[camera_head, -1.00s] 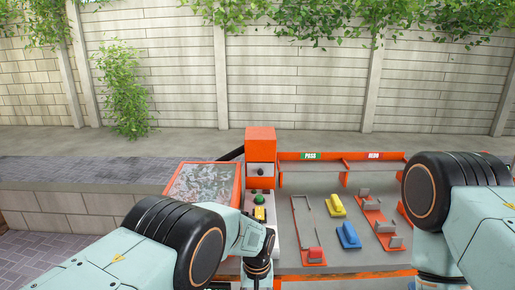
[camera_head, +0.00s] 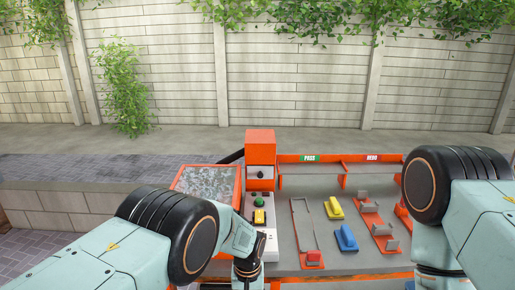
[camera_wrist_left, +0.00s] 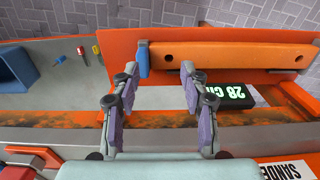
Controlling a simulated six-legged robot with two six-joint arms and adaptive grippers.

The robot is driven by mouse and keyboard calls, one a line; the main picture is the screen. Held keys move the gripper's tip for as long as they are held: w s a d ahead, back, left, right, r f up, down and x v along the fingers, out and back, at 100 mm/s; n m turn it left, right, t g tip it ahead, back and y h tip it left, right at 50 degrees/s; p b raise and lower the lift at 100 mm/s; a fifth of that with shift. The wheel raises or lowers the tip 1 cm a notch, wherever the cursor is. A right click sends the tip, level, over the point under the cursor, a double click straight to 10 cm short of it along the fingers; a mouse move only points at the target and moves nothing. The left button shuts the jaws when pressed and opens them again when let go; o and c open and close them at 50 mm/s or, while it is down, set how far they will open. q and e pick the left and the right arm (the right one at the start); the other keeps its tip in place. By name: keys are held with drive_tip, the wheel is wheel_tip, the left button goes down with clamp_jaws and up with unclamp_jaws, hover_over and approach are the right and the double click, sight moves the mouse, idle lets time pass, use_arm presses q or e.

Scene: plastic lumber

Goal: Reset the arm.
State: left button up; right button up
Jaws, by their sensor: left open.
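My left arm comes in from the left in the head view, and its gripper (camera_head: 248,272) hangs at the front edge of the workbench (camera_head: 300,262), mostly hidden. In the left wrist view the left gripper (camera_wrist_left: 157,82) is open, its two purple-grey fingers apart with nothing held between them.
A bin of grey scraps (camera_head: 208,183) stands left. A wall closes the back.

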use_arm(q)
drive_tip(key=s+a+f+b, duration=0.7)
drive_tip(key=s+a+f, duration=0.7)
drive_tip(key=s+a, duration=0.1)
drive_tip(key=s+a+b, duration=0.2)
drive_tip(key=s+b, duration=0.1)
drive_tip(key=s, duration=0.7)
drive_tip(key=s+a+b, duration=0.3)
drive_tip(key=s+b, duration=0.1)
drive_tip(key=s, duration=0.7)
drive_tip(key=shift+s+a+r, duration=0.15)
drive_tip(key=shift+r, duration=0.15)
